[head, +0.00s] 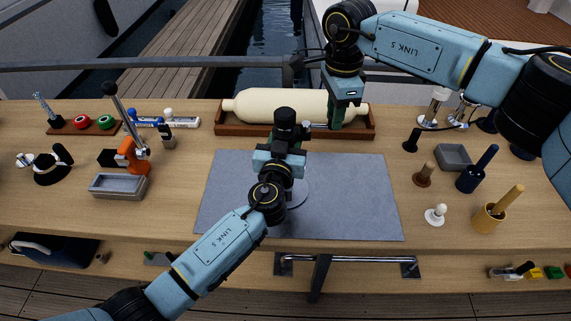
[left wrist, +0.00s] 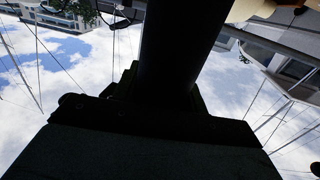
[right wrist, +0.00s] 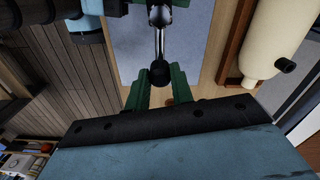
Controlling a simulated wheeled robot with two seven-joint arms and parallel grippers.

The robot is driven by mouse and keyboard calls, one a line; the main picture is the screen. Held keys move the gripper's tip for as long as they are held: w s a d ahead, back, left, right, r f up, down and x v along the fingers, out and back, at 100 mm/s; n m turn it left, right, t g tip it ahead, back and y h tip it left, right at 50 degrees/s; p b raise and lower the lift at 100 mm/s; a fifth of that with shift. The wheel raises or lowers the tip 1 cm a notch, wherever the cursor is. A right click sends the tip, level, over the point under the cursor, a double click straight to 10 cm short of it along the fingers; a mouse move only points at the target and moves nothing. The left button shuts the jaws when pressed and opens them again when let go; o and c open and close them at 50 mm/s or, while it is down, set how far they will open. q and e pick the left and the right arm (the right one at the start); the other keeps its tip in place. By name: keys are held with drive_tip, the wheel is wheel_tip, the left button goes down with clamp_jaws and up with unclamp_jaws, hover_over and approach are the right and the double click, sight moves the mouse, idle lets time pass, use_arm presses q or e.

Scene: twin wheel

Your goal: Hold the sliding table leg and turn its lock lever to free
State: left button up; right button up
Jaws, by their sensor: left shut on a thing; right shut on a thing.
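My left gripper (head: 281,150) is shut around the post, which fills the left wrist view as a black column (left wrist: 182,45). The lock lever is a shiny metal rod (right wrist: 160,40) with a black knob (right wrist: 160,73) in the right wrist view. My right gripper (right wrist: 159,92) is shut on the lever, its green fingers on both sides of the knob. The lever's far end is partly hidden.
A cream cylinder (head: 280,103) lies in a wooden cradle (head: 225,129) right behind my grippers. The grey mat (head: 350,195) is clear around the leg. An orange-based stand (head: 132,155) is at left; cups with handles (head: 488,219) are at right. A metal rail (head: 350,259) lines the front.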

use_arm(q)
drive_tip(key=shift+s+f, duration=0.1)
drive_tip(key=shift+f, duration=0.2)
use_arm(e)
drive_tip(key=shift+w, duration=0.2)
use_arm(q)
drive_tip(key=shift+d, duration=0.1)
use_arm(e)
drive_tip(key=shift+w+n, duration=0.25)
drive_tip(key=shift+n, duration=0.05)
drive_tip(key=o, duration=1.1)
drive_tip(key=shift+r, duration=1.5)
drive_tip(key=shift+w+d, duration=0.15)
drive_tip(key=shift+d, duration=2.35)
